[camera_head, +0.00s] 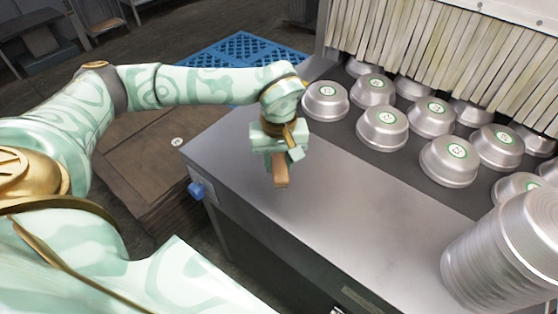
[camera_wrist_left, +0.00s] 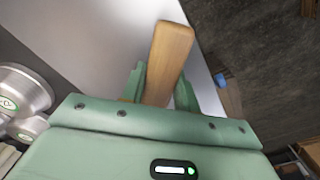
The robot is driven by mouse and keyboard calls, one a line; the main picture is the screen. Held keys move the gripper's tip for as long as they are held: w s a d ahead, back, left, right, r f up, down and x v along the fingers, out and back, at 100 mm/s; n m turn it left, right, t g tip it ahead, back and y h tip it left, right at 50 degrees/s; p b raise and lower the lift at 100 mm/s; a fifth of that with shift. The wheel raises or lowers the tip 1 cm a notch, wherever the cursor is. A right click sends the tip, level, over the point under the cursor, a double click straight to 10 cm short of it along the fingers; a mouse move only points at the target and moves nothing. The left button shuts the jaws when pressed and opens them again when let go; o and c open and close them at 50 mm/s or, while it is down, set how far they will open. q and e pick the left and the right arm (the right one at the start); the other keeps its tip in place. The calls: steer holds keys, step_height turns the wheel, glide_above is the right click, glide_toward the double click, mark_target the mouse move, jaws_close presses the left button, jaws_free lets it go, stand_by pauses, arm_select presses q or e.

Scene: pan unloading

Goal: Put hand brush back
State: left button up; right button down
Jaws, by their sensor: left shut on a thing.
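A wooden piece, which looks like the handle of the hand brush (camera_head: 281,171), is between the fingers of my left gripper (camera_head: 278,153). My left gripper is shut on it, above the steel table near its left end. In the left wrist view the wooden handle (camera_wrist_left: 170,55) sticks out past the two green fingers (camera_wrist_left: 160,85). No bristles show in either view. Whether the brush touches the table is hard to tell. My right gripper is not in view.
Several upturned metal pans (camera_head: 384,128) stand on a dark conveyor behind the steel table (camera_head: 330,200), under a strip curtain (camera_head: 430,45). A tall pan stack (camera_head: 505,255) stands at the right. A blue pallet (camera_head: 240,50) and brown stacked boards (camera_head: 140,165) lie on the floor.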

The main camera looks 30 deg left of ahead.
arm_select(q)
steer(key=w+a+f, duration=0.1)
steer(key=w+f, duration=0.1)
steer(key=w+a+f+b, duration=0.1)
steer(key=w+f, duration=0.1)
steer(key=w+a+f, duration=0.1)
steer(key=w+f, duration=0.1)
steer(key=f, duration=0.1)
steer(key=shift+w, duration=0.15)
steer(key=shift+f+b, duration=0.4)
steer(key=shift+f, duration=1.1)
steer(key=shift+f, duration=0.15)
steer(key=o, duration=0.9)
steer(key=shift+o, duration=0.2)
step_height(320, 180, up, 12)
steer(key=p, duration=0.1)
steer(key=shift+r+p, duration=0.2)
steer(key=shift+p, duration=0.2)
